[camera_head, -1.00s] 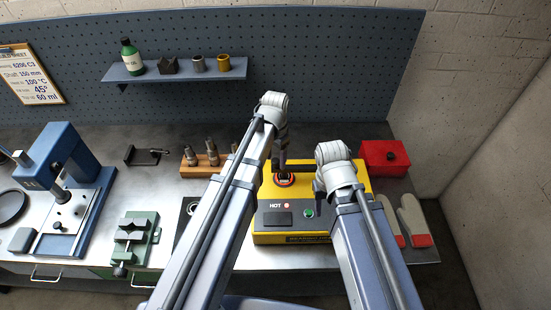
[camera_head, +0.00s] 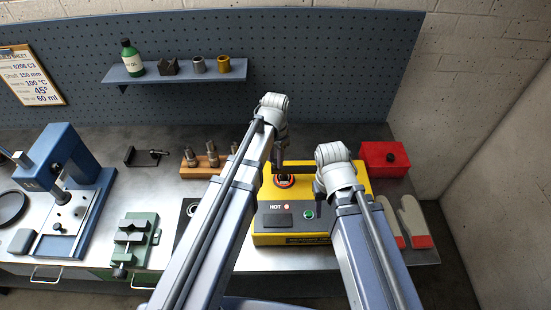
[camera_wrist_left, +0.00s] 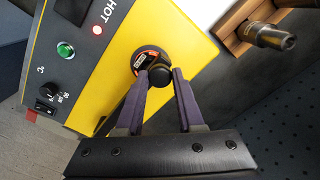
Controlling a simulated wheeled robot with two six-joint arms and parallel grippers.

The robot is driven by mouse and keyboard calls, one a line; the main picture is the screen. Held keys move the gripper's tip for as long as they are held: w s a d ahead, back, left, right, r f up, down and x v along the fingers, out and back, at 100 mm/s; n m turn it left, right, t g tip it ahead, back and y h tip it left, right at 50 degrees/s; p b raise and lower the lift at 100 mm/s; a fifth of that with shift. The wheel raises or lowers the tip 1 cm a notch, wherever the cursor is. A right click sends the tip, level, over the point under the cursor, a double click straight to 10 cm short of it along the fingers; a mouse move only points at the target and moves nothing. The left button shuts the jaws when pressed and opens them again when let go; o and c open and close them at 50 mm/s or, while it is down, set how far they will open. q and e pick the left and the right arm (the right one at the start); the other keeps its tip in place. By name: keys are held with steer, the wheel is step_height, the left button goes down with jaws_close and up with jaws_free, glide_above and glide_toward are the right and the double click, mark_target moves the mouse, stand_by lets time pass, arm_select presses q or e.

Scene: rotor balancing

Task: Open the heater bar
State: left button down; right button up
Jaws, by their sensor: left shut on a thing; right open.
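The yellow heater (camera_head: 350,235) stands on the bench, with a HOT lamp and a green button on its front panel. On its top is a round dark fitting with an orange-red ring (camera_head: 285,181); it also shows in the left wrist view (camera_wrist_left: 146,58). A dark bar (camera_head: 300,163) runs just above the ring, partly hidden by my arms. My left gripper (camera_wrist_left: 161,82) is over the heater, its purple fingers shut on a round black knob (camera_wrist_left: 160,75), which seems to belong to the bar. My right gripper (camera_head: 319,190) is open at the heater's right side, its fingers mostly hidden.
A red box (camera_head: 384,158) and heat gloves (camera_head: 413,222) lie right of the heater. A wooden block with metal parts (camera_head: 208,163) stands to the left, partly behind my left arm. A green vise (camera_head: 134,240) and blue press (camera_head: 70,185) stand further left.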

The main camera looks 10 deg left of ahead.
stand_by(0.7)
arm_select(q)
steer(key=shift+w+a, duration=0.1)
steer(key=shift+w, duration=0.45)
steer(key=w+d+m, duration=0.3)
steer(key=w+m, duration=0.5)
steer(key=w, duration=0.7)
steer(key=shift+w+d+m, duration=0.15)
steer(key=shift+w+m, duration=0.15)
steer(key=shift+w, duration=0.05)
steer(key=c, duration=0.5)
jaws_free()
steer(key=shift+c, duration=0.2)
